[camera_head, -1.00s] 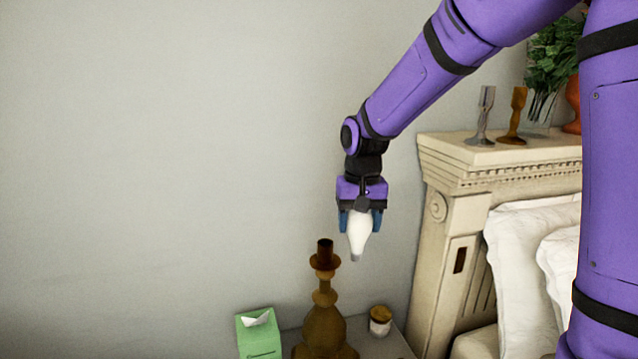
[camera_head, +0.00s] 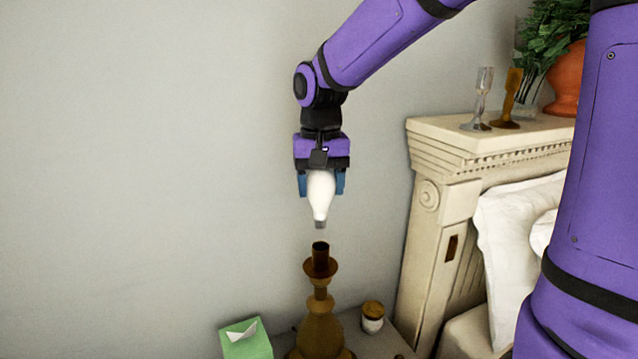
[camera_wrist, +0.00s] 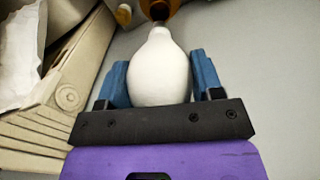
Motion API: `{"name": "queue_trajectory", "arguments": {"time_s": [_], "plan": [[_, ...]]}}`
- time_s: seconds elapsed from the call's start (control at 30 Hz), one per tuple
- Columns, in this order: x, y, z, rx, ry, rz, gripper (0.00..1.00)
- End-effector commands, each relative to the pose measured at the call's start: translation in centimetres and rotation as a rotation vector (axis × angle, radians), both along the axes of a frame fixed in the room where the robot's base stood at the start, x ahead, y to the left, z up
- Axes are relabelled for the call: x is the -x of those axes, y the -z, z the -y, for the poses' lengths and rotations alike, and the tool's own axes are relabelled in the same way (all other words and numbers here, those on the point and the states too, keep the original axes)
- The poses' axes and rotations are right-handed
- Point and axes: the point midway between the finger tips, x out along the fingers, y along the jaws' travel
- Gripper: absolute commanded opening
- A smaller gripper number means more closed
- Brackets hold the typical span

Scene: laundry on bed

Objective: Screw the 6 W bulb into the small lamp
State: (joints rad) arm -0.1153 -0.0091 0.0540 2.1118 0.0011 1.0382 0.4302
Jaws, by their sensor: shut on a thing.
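A white bulb (camera_head: 320,194) hangs base-down in my gripper (camera_head: 321,184), which is shut on it between blue fingers. The brown lamp (camera_head: 320,325) stands upright on the bedside surface, with its dark socket (camera_head: 320,254) facing up. In the head view the bulb's grey metal tip sits a short way above the socket, apart from it and roughly in line. In the wrist view the bulb (camera_wrist: 160,68) shows between the fingers (camera_wrist: 160,82), and the lamp (camera_wrist: 160,8) shows partly beyond its tip. No wattage mark is readable.
A green tissue box (camera_head: 246,342) stands left of the lamp and a small lidded jar (camera_head: 373,317) right of it. The carved headboard (camera_head: 432,200) rises at right, with candle holders (camera_head: 482,100) and a potted plant (camera_head: 565,80) on top. The wall side is clear.

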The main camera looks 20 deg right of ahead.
Motion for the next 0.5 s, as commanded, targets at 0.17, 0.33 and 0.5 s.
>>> {"name": "queue_trajectory", "arguments": {"time_s": [0.17, 0.33, 0.5], "plan": [[0.0, 0.7, 0.0, 0.0, 0.0, -0.002, 0.37], [0.0, 1.8, 0.0, 0.0, 0.0, -0.001, 0.37], [0.0, 3.0, 0.0, -0.001, 0.0, -0.002, 0.37]]}}
